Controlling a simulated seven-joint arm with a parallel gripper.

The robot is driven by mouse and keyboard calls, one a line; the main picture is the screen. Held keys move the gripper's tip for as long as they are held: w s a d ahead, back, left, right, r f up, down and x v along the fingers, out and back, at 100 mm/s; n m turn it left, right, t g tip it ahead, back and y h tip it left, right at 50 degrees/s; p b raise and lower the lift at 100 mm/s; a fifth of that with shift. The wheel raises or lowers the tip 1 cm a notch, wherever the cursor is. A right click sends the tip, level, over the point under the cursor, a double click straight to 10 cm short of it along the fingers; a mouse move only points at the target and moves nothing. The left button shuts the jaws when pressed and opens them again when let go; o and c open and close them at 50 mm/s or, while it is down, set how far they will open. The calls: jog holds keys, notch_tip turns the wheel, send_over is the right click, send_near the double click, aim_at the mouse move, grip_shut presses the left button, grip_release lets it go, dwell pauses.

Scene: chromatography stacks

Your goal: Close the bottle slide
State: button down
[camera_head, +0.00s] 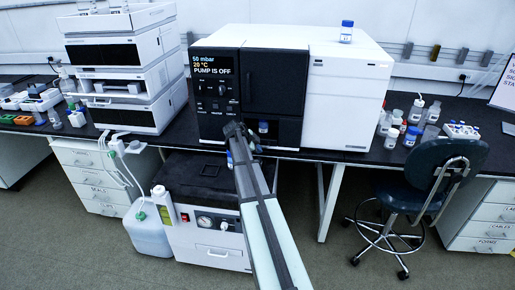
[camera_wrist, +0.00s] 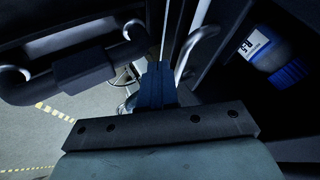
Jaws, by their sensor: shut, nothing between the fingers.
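The black-fronted instrument (camera_head: 275,85) stands on the bench, its display reading "PUMP IS OFF". A blue-capped bottle (camera_head: 263,127) sits in a dark opening low on its front. The same kind of bottle (camera_wrist: 268,52) shows at the right of the wrist view, inside a dark recess. My gripper (camera_head: 233,128) is in front of the lower instrument front, left of that bottle. In the wrist view its fingers (camera_wrist: 157,72) are together and empty, between a dark bar handle (camera_wrist: 85,70) and a pale curved handle (camera_wrist: 197,45). I cannot tell whether they touch anything, or how far out the slide is.
A blue-capped bottle (camera_head: 347,32) stands on top of the instrument. A white stacked unit (camera_head: 120,70) is to the left. A pump cabinet (camera_head: 205,235) stands below the bench. Several bottles (camera_head: 400,125) and a chair (camera_head: 430,170) are to the right.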

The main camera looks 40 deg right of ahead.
jog(key=s+a, duration=0.2)
jog(key=shift+s+a, duration=0.15)
jog(key=shift+a, duration=0.2)
jog(key=v, duration=0.9)
jog(key=shift+r, duration=0.2)
jog(key=s+a+f+n+y, duration=0.3)
jog(key=s+a+f+n, duration=0.45)
jog(key=a, duration=0.45)
jog(key=s+a+f+n+y, duration=0.2)
jog(key=s+a+f+n, duration=0.4)
jog(key=a+f+n, duration=0.4)
jog(key=s+a+f+n+y, duration=0.3)
jog(key=s+a+f+n, duration=0.45)
jog(key=a, duration=0.55)
jog(key=s+f+g, duration=0.4)
jog(key=s+f, duration=0.6)
jog(key=s, duration=0.4)
jog(key=s+f+g, duration=0.3)
jog(key=s+f, duration=0.8)
jog(key=s, duration=0.4)
jog(key=shift+a+g, duration=0.2)
jog(key=shift+g, duration=0.2)
